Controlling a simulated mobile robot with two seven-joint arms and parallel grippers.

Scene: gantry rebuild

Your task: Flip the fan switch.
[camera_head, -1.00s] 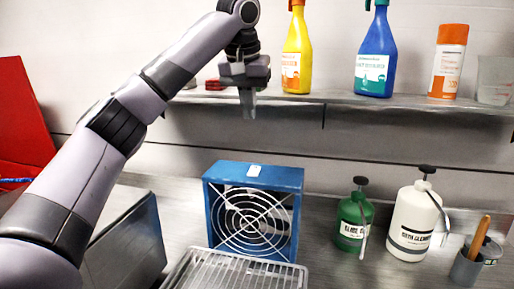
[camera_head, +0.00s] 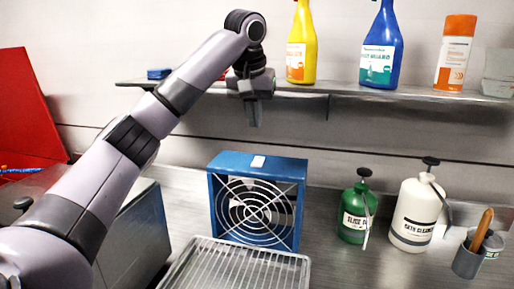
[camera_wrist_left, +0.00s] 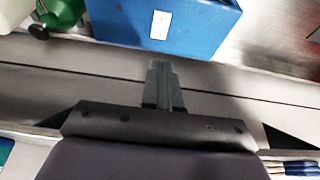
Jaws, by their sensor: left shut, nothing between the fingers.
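The blue box fan (camera_head: 300,200) with a round white wire grille stands on the metal counter. A small white switch (camera_head: 257,161) is on its top face near the front edge. My left gripper (camera_head: 254,124) is shut and empty, pointing down above the fan, with a gap between its fingertips and the switch. In the left wrist view, the shut fingers (camera_wrist_left: 160,65) point toward the blue fan (camera_wrist_left: 205,30) and its white switch (camera_wrist_left: 160,25), apart from both. My right gripper is in neither view.
A wire rack tray (camera_head: 245,275) lies in front of the fan. A shelf (camera_head: 345,94) with several bottles runs behind my left gripper. A green pump bottle (camera_head: 354,212) and a white one (camera_head: 414,215) stand to the right of the fan.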

